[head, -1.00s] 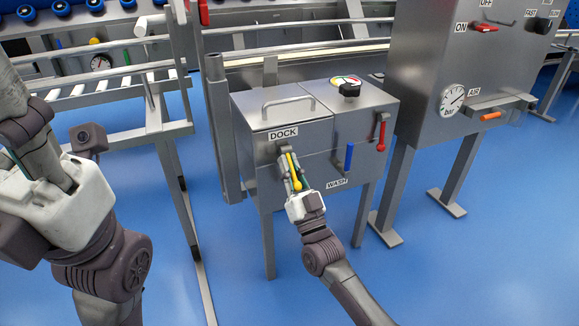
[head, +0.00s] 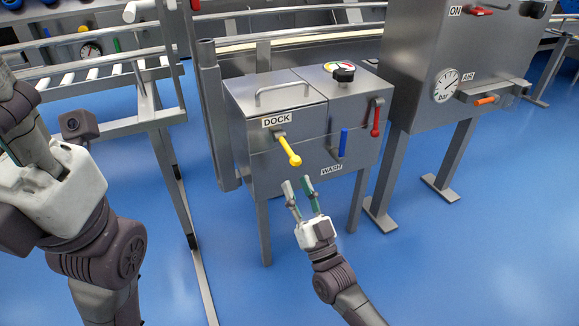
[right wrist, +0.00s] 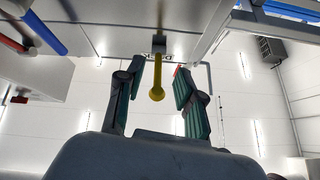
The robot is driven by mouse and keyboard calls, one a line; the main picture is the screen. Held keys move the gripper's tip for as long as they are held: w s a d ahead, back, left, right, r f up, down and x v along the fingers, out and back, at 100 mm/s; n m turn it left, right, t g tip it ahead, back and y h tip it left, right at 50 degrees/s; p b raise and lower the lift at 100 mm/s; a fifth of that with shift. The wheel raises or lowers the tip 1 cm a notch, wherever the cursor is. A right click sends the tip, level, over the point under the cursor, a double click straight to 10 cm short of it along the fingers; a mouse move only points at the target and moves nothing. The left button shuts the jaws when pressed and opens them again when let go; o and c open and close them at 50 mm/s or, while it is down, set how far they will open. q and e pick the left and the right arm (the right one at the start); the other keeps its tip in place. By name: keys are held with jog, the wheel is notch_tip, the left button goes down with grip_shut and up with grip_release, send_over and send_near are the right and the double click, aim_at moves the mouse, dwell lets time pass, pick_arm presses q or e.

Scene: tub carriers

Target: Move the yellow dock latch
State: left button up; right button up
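The yellow dock latch (head: 289,151) is a short lever with a round knob, under the DOCK label (head: 276,119) on the front of the steel box. It slants down and to the right in the head view. My right gripper (head: 301,186) is open and empty, below the latch and apart from it. In the right wrist view the latch (right wrist: 157,82) shows between the spread fingers of the right gripper (right wrist: 158,88), beyond their tips. My left arm is at the left edge of the head view, and its fingers are not clearly visible.
On the same box (head: 290,165) are a blue WASH lever (head: 342,143), a red lever (head: 376,117) and a dial with a black knob (head: 343,73). A steel cabinet with a gauge (head: 445,86) stands at right. Blue floor (head: 440,265) is open in front.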

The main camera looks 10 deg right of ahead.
jog(key=shift+v, duration=1.55)
jog(key=shift+r, duration=0.1)
